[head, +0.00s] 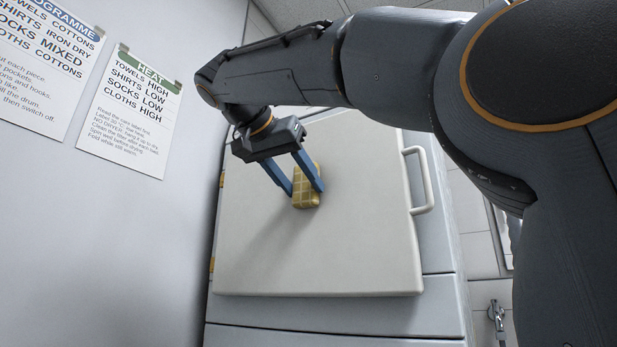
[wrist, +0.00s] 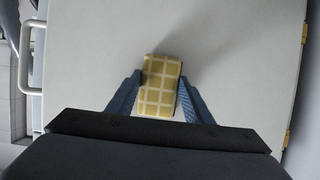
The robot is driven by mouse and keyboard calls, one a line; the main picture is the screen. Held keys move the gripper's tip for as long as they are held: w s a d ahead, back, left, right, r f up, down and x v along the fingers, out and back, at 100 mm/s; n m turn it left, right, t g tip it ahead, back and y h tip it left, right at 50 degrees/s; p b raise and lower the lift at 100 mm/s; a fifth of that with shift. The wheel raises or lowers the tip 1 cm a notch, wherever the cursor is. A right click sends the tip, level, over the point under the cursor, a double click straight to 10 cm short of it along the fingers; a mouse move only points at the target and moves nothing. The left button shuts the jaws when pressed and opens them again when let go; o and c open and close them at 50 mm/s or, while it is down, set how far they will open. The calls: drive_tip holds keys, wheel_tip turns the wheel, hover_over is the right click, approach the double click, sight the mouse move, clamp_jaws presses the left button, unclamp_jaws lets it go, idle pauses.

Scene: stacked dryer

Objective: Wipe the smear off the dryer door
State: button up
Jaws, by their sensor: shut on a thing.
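The dryer door (head: 350,245) is a pale square panel, shut, with a white bar handle (head: 427,180) on its right edge in the head view. My gripper (head: 307,190) is shut on a yellow checked sponge or cloth pad (head: 307,199) and holds it at the upper middle of the door. In the wrist view the pad (wrist: 160,85) sits between the two blue fingers, its far end close to the door face (wrist: 240,90). I cannot tell whether it touches. No smear shows clearly; a soft grey shadow lies beside the pad, and the area behind the pad and arm is hidden.
Yellow hinges (head: 212,264) line the door's left edge in the head view. A grey wall with two paper notices (head: 128,115) stands close on the left. A tap-like fitting (head: 497,318) is on the tiled wall at the lower right. The lower door face is clear.

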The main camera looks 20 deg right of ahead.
drive_tip(key=w+a, duration=0.1)
drive_tip(key=w+a+p, duration=0.1)
drive_tip(key=w, duration=0.1)
drive_tip(key=shift+w+a+p, duration=0.1)
drive_tip(key=shift+w+p, duration=0.05)
drive_tip(key=shift+p, duration=0.15)
idle(0.4)
drive_tip(key=shift+s+a, duration=0.9)
drive_tip(key=shift+a, duration=0.3)
drive_tip(key=shift+s+a, duration=0.85)
drive_tip(key=shift+a, duration=0.3)
drive_tip(key=shift+s+a, duration=0.9)
drive_tip(key=shift+a, duration=0.3)
